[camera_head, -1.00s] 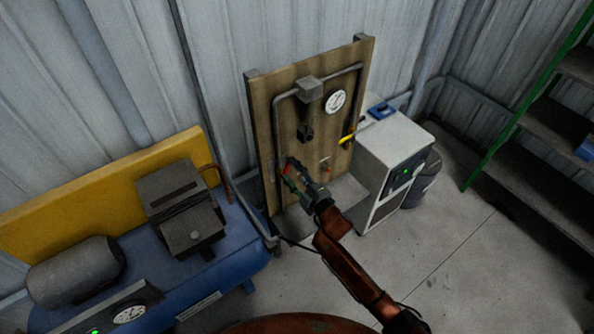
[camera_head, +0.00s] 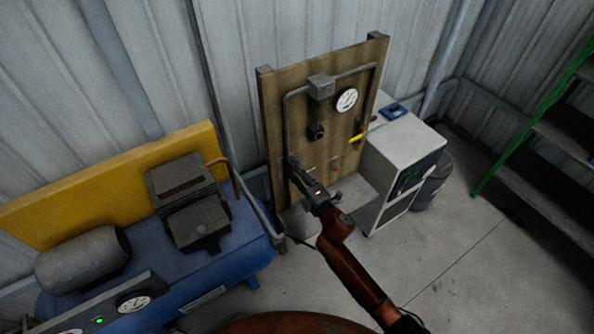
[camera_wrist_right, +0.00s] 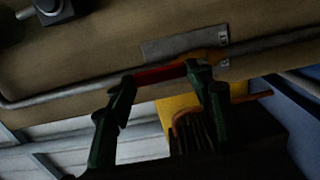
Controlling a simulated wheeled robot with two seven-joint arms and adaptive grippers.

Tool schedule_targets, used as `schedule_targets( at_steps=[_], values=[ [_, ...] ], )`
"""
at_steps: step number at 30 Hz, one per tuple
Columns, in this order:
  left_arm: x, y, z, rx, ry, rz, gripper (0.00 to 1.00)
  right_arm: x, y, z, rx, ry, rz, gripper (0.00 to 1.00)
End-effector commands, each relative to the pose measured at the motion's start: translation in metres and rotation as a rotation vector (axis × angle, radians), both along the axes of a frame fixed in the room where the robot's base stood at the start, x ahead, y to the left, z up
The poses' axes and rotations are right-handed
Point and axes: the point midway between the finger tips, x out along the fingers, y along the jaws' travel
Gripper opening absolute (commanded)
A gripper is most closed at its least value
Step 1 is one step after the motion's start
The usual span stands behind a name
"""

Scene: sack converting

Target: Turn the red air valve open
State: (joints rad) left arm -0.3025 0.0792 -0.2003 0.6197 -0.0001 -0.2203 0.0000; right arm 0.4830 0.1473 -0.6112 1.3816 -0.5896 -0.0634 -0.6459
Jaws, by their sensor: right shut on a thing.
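The red valve handle (camera_wrist_right: 158,75) shows in the right wrist view as a short red bar beside the grey pipe on the wooden board (camera_head: 275,120). My right gripper (camera_wrist_right: 161,73) is shut on it, with one dark green finger at each end of the red bar. In the head view my right gripper (camera_head: 293,167) is at the lower left of the board, by the pipe's vertical run, and hides the red handle. How far the handle is turned cannot be told. My left gripper is not in view.
The board also carries a round gauge (camera_head: 346,99), a yellow handle (camera_head: 357,138) and a dark fitting (camera_head: 316,131). A white cabinet (camera_head: 405,150) stands close on the right, a blue compressor (camera_head: 225,265) on the left. Green-railed stairs (camera_head: 560,125) are at far right.

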Motion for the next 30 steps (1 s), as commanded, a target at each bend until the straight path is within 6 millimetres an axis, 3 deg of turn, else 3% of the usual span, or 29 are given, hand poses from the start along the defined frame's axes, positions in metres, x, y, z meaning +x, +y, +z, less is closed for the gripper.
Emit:
schedule_targets(
  at_steps=[7,8,15,25,30],
  values=[
    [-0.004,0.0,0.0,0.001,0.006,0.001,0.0,-0.001,0.001,-0.001,-0.006,-0.003,0.003,0.04],
    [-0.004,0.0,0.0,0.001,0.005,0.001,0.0,-0.001,0.001,-0.001,-0.006,-0.003,0.002,0.48],
    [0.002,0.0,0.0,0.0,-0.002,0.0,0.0,-0.001,0.0,0.0,-0.004,-0.003,0.0,0.65],
    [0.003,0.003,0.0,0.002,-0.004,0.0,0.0,-0.002,-0.002,-0.001,-0.004,-0.002,-0.001,0.66],
    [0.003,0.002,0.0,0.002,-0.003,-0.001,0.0,-0.018,-0.015,-0.001,-0.005,-0.002,-0.001,0.66]
  ],
)
